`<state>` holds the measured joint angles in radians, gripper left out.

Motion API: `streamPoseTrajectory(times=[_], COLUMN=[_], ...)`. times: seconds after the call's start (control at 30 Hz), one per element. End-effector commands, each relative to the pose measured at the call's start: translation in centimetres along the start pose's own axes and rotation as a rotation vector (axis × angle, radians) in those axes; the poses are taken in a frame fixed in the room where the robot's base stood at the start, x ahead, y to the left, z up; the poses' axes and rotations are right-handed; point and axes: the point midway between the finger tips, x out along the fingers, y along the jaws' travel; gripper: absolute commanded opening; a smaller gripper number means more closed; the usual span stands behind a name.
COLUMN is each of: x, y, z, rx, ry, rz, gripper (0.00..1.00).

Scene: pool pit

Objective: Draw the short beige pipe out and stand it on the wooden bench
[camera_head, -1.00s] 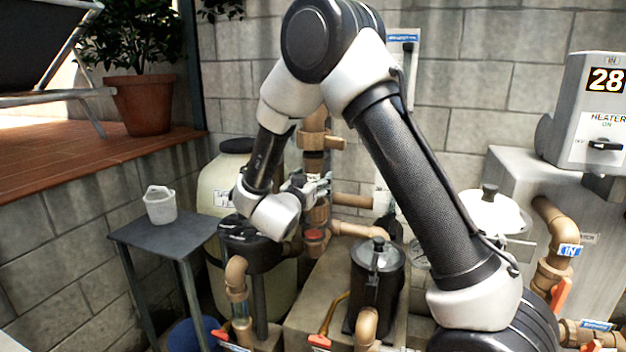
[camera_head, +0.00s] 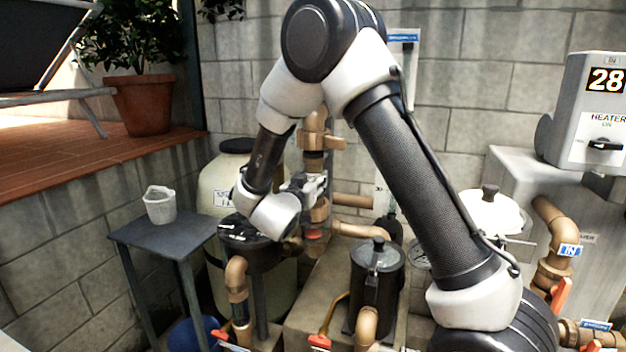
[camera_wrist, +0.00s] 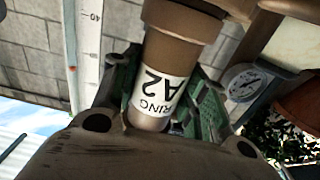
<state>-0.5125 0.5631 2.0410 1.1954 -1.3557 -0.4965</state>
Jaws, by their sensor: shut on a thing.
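The short beige pipe (camera_wrist: 176,50) stands out in the wrist view, brown-beige with a wider collar and a white label with "RING" and "A2" readable. My gripper (camera_wrist: 162,92) is shut on it, with green finger pads on both sides of the labelled part. In the head view my gripper (camera_head: 318,186) is at the upright beige pipework in front of the block wall. The fingers and arm partly cover the held part there, and I cannot tell whether its ends are free of the fittings.
A dark grey table (camera_head: 143,237) with a white basket (camera_head: 160,205) stands left. A black-lidded filter tank (camera_head: 222,185), a black pot (camera_head: 377,280) and beige pipes crowd around the gripper. A wooden deck (camera_head: 60,152) with a potted plant (camera_head: 142,104) is upper left.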

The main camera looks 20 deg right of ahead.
Motion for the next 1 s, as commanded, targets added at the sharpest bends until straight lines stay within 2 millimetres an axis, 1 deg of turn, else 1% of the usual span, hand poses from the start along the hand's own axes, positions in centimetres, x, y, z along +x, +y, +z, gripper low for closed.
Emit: streamPoseTrajectory(times=[0.53, 1.0], x=[-0.1, -2.5], y=[0.0, 0.0], z=[-0.3, -0.3], rx=[0.001, 0.001], ry=[0.001, 0.001], rz=[0.000, 0.000], gripper=[0.22, 0.22])
